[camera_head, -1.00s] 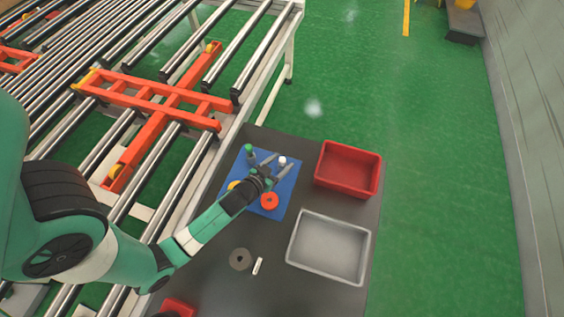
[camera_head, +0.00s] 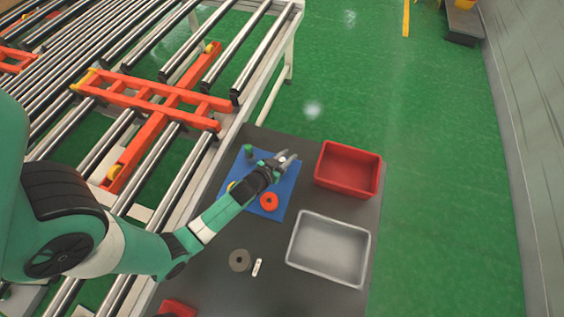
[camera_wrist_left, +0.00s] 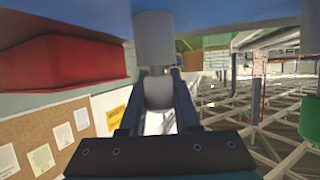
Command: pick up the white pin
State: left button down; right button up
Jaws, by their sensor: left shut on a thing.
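The white pin (camera_head: 282,158) stands on the blue mat (camera_head: 287,195), near the mat's far right side. My left gripper (camera_head: 283,161) is shut on the white pin, with a finger on each side of it. In the left wrist view, which looks upside down, the white pin (camera_wrist_left: 155,40) shows between the fingers (camera_wrist_left: 158,92). The fingers partly hide the pin in the head view. My right gripper is not in view.
A green pin (camera_head: 248,151) stands on the mat, with a red ring (camera_head: 269,202) nearer. A red bin (camera_head: 350,147) and a grey bin (camera_head: 327,216) stand to the right. A grey ring (camera_head: 239,260) and a small white piece (camera_head: 257,268) lie on the dark table (camera_head: 212,273).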

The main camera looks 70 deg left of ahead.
pick_arm(q)
jog(key=shift+r, duration=0.1)
jog(key=shift+r, duration=0.25)
jog(key=s+d+r+p, duration=0.3)
jog(key=s+d+r, duration=0.3)
jog(key=d+r, duration=0.6)
jog(key=shift+s+d+r, duration=0.15)
jog(key=shift+s+r, duration=0.05)
jog(key=shift+s, duration=0.2)
